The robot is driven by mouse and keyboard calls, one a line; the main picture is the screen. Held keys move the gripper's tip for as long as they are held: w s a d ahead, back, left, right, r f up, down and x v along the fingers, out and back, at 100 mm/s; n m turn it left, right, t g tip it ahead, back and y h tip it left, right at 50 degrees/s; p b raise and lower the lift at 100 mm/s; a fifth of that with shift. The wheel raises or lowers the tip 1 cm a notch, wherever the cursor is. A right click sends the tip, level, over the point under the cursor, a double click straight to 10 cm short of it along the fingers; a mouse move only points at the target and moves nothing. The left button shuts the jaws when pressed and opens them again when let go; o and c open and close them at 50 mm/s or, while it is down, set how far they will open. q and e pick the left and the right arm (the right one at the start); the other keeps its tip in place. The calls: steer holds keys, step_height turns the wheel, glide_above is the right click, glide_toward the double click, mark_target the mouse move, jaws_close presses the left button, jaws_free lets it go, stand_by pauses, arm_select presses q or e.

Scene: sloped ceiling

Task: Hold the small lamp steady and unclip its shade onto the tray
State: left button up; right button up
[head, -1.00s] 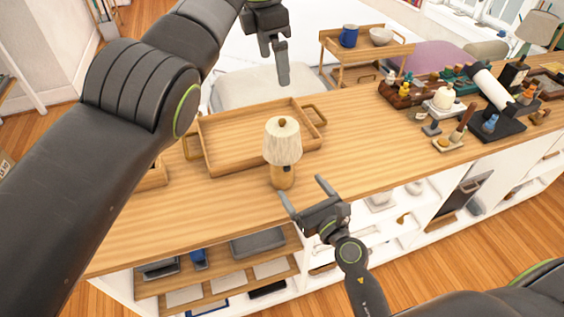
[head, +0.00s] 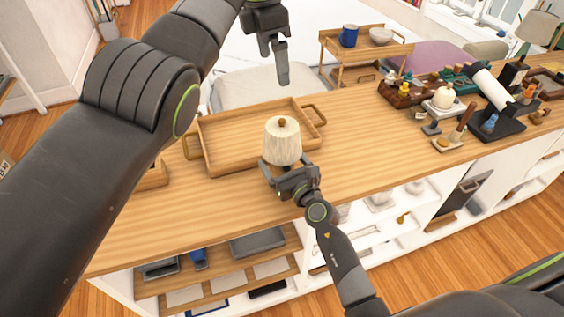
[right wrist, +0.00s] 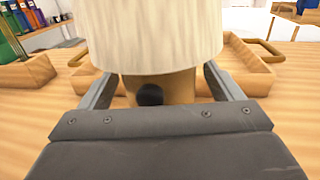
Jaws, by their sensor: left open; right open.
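The small lamp has a cream pleated shade (head: 282,142) with a brown knob on top and stands upright on the counter. Its wooden base (right wrist: 176,86) shows below the shade in the right wrist view, with a dark round knob on it. My right gripper (head: 288,168) is open, with its fingers on either side of the base just under the shade. In the head view it hides most of the base. The wooden tray (head: 222,170) with two handles lies behind the lamp. My left gripper (head: 283,68) is open and empty, above and beyond the tray.
A board with chess-like pieces and a white roll (head: 490,87) stand on the right of the counter, near a small brush (head: 466,118). A wooden cart with a blue mug (head: 349,35) stands behind.

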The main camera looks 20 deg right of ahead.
steer(key=shift+c, duration=0.5)
steer(key=c, duration=1.4)
steer(key=shift+o, duration=0.2)
arm_select(q)
steer(key=h, duration=0.2)
glide_toward(282, 120)
steer(key=x, duration=1.2)
steer(key=shift+d+f, duration=0.1)
steer(key=shift+f, duration=0.05)
steer(key=c, duration=1)
